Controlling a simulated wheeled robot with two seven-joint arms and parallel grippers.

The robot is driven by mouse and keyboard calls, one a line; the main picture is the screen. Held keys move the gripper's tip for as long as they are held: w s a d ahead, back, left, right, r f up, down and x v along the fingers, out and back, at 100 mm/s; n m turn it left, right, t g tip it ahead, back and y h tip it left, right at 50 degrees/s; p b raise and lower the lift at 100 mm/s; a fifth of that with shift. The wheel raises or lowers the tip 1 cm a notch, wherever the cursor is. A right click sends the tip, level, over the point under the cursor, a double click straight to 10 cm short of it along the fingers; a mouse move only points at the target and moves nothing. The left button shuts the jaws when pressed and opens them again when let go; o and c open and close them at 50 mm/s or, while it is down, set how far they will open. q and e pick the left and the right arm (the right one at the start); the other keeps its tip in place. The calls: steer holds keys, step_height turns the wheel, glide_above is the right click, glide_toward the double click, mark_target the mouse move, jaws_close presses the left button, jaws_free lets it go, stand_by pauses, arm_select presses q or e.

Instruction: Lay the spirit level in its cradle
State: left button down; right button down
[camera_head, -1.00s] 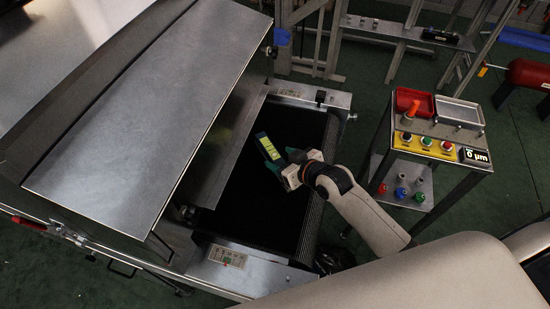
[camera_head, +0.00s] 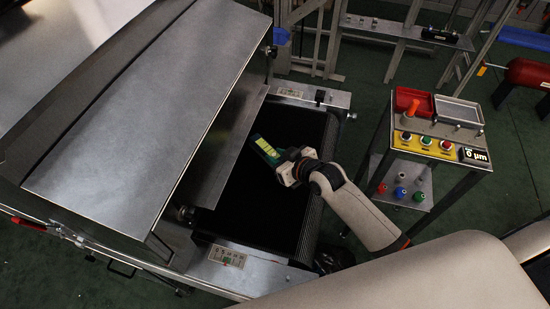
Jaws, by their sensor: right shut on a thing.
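The spirit level (camera_head: 263,147) is a short dark bar with a bright yellow-green face. It is tilted in the picture, over the black belt (camera_head: 262,205) of the dryer. My right gripper (camera_head: 279,163) is shut on it at its lower right side, and the fingertips are partly hidden. I cannot tell whether the level touches the belt. I cannot make out the cradle for certain. My left gripper is not in view.
The dryer's steel hood (camera_head: 150,100) stands left of my right gripper, its edge close to the level. Steel end plates border the belt. A stand (camera_head: 435,150) with buttons, a red tray (camera_head: 413,101) and a grey tray (camera_head: 459,110) is at right.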

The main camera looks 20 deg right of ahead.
mark_target(279, 159)
steer(key=shift+r, duration=0.1)
steer(key=shift+w+r, duration=0.1)
steer(key=shift+r, duration=1.3)
steer(key=shift+s+d+r, duration=0.1)
steer(key=shift+s+r, duration=0.15)
steer(key=s+d+b, duration=0.1)
steer(key=s+d, duration=0.2)
steer(key=s, duration=0.5)
steer(key=s+d+b, duration=0.1)
steer(key=s+d, duration=0.3)
steer(key=s, duration=0.4)
steer(key=w+a+r+m+t+h, duration=0.1)
steer(key=w+a+r+m+h, duration=0.3)
steer(key=w+r, duration=0.5)
step_height(279, 159, up, 3)
steer(key=shift+w+a+r+h, duration=0.2)
steer(key=shift+w+a+h, duration=0.05)
steer(key=shift+a+h, duration=0.05)
